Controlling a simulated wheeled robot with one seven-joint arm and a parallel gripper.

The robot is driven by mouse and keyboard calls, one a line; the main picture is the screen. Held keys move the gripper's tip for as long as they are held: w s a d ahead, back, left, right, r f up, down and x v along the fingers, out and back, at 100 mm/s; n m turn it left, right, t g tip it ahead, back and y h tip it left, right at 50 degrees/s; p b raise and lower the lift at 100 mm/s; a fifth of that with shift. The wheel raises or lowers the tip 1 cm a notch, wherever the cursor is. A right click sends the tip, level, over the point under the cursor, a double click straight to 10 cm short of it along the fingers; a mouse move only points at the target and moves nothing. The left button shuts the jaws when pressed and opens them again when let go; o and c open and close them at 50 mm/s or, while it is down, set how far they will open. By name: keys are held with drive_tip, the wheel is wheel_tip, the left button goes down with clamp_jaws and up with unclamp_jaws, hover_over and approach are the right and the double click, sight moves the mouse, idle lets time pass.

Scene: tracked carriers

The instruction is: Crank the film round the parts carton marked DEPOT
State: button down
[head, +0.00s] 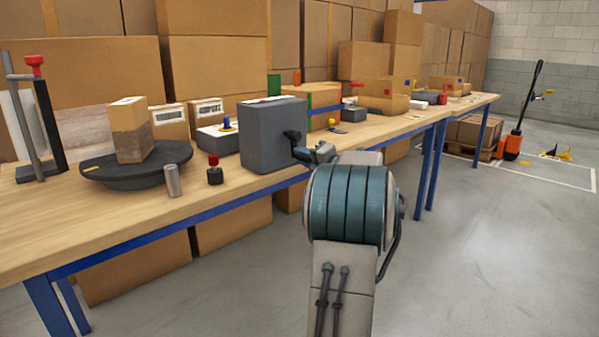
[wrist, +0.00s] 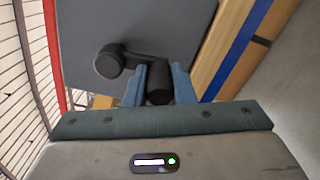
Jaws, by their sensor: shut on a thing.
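A grey crank box (head: 270,138) stands on the bench, with a dark crank (head: 293,138) on its right side. In the wrist view the crank arm (wrist: 122,58) reaches from its hub to a black handle (wrist: 158,84). My gripper (wrist: 160,80) is shut on this handle, one finger on each side. In the head view my wrist hides most of the grip. A tall parts carton (head: 130,130) stands upright on a dark turntable (head: 137,170). Its lower part looks darker than its top; I cannot read a mark. A film stand (head: 48,125) with a red knob stands at the left.
A metal cylinder (head: 172,180) and a red-topped knob (head: 214,170) stand in front on the bench (head: 100,225). Labelled small cartons (head: 206,110) stand behind. More boxes line the bench.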

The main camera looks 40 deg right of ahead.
drive_tip(key=shift+w+d+r+n+b, duration=0.1)
drive_tip(key=shift+d+r+n+b, duration=0.75)
drive_tip(key=shift+n, duration=1.25)
drive_tip(key=shift+d+r+n+b, duration=0.35)
drive_tip(key=shift+d+n+b, duration=0.6)
drive_tip(key=shift+n, duration=1.15)
drive_tip(key=shift+w+d+r+n+b, duration=0.1)
drive_tip(key=shift+d+r+n+b, duration=0.45)
drive_tip(key=shift+n+b, duration=1.1)
drive_tip(key=shift+r+n+p, duration=0.1)
drive_tip(key=shift+n+p, duration=0.35)
drive_tip(key=shift+n, duration=0.2)
drive_tip(key=c, duration=1.2)
unclamp_jaws()
drive_tip(key=s+d+p, duration=0.1)
drive_tip(key=s+p, duration=0.2)
drive_tip(key=s, duration=1.1)
